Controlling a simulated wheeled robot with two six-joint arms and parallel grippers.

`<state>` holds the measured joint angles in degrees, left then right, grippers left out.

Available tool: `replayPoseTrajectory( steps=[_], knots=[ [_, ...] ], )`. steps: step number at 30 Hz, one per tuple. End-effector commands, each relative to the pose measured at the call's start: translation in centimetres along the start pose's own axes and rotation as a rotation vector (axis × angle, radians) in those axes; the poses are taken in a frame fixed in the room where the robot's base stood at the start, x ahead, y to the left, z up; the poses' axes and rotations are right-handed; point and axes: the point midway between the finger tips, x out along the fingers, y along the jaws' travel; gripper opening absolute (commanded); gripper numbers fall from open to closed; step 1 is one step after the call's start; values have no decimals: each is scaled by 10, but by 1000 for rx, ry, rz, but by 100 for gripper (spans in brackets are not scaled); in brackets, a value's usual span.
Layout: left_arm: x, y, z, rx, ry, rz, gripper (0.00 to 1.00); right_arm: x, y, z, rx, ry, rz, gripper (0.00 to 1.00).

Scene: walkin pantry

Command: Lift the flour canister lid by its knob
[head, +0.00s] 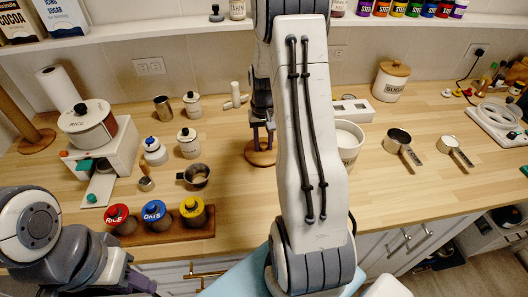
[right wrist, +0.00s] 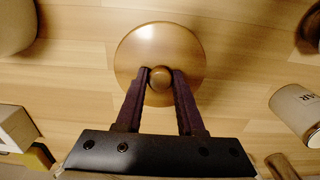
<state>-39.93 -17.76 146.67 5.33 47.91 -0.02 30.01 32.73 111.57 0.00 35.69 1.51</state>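A round wooden lid (head: 262,159) with a small knob is low over the counter; I cannot tell whether it touches the wood. My right gripper (head: 263,137) points down at it. In the right wrist view the purple fingers (right wrist: 161,76) press the knob from both sides, with no clear gap, above the lid's disc (right wrist: 158,38). A white open canister (head: 350,153) with pale contents stands right of the lid, partly hidden by my right arm; its label is not readable. My left gripper (head: 132,281) is at the bottom left, its fingers mostly unseen.
A sugar canister (head: 390,82) with a wooden lid stands at the back right. Measuring cups (head: 398,138) lie on the right. Several jars, a small pot (head: 196,177) and a rack (head: 160,232) of coloured-lid jars are on the left. Bare counter (head: 232,190) lies before the lid.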

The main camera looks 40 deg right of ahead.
Motion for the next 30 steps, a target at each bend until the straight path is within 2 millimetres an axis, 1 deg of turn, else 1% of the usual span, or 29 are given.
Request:
replayPoseTrajectory(
  steps=[1, 2, 3, 17, 30],
  knots=[
    [0, 0, 0, 0, 0, 0, 37, 0, 0, 0, 0, 0, 0, 14],
    [0, 0, 0, 0, 0, 0, 37, 0, 0, 0, 0, 0, 0, 2],
    [0, 0, 0, 0, 0, 0, 37, 0, 0, 0, 0, 0, 0, 0],
    [-1, 0, 0, 0, 0, 0, 37, -1, 0, 0, 0, 0, 0, 0],
    [-17, 1, -1, 0, 0, 0, 37, -18, 0, 0, 0, 0, 0, 0]
  ],
)
